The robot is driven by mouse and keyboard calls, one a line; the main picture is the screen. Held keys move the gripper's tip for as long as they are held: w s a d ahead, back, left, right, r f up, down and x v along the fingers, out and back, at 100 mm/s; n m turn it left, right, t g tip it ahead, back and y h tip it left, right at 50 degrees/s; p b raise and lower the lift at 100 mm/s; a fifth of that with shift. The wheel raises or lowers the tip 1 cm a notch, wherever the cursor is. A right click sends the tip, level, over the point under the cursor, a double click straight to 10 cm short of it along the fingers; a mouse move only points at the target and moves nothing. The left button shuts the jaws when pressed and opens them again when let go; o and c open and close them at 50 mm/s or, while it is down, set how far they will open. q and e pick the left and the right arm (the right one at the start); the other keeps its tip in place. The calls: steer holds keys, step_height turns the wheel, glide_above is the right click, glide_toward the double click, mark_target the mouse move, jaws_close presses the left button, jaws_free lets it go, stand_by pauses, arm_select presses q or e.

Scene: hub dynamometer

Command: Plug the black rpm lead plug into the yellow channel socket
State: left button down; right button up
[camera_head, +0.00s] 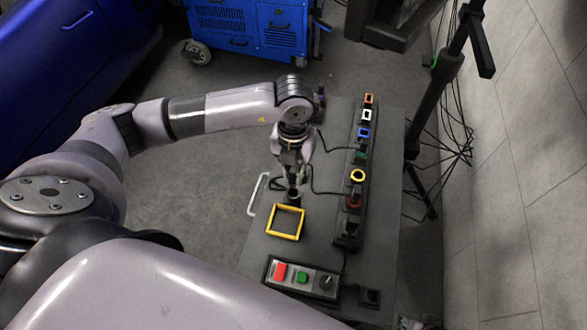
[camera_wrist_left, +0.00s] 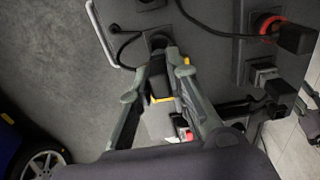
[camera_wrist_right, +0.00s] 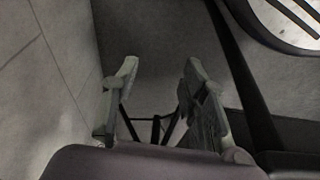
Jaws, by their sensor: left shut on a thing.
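In the head view, my left gripper (camera_head: 294,178) points down over the dark cart top and is shut on a dark plug, the black rpm lead plug (camera_head: 295,196). In the left wrist view, the plug (camera_wrist_left: 157,39) shows at the tips of the left fingers (camera_wrist_left: 164,57), with a black cable bending off to the left. The yellow channel socket (camera_head: 358,175), a round yellow ring, is on the black socket strip right of the gripper, apart from the plug. My right gripper (camera_wrist_right: 162,75) shows only in the right wrist view, open and empty.
The strip (camera_head: 349,218) also carries orange, white, blue, green and red sockets. A black plug sits in the red-ringed socket (camera_wrist_left: 270,24). A yellow square frame (camera_head: 285,222) and a button box (camera_head: 302,279) are nearby. A black stand (camera_head: 421,120) rises at the right.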

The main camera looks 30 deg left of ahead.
arm_select(q)
steer(key=shift+r, duration=0.2)
steer(key=shift+r+p, duration=0.25)
steer(key=shift+p, duration=0.05)
steer(key=shift+r, duration=0.15)
arm_select(e)
steer(key=f, duration=0.1)
steer(key=s+f, duration=0.1)
steer(key=f, duration=0.1)
steer(key=shift+f, duration=0.25)
steer(key=shift+r, duration=0.1)
arm_select(q)
steer(key=shift+d, duration=0.1)
stand_by(0.3)
steer(key=w+d, duration=0.2)
steer(key=d, duration=0.5)
steer(key=shift+d, duration=0.15)
arm_select(e)
steer(key=shift+w+r, duration=0.25)
steer(key=shift+r, duration=0.6)
arm_select(q)
steer(key=shift+w, duration=0.1)
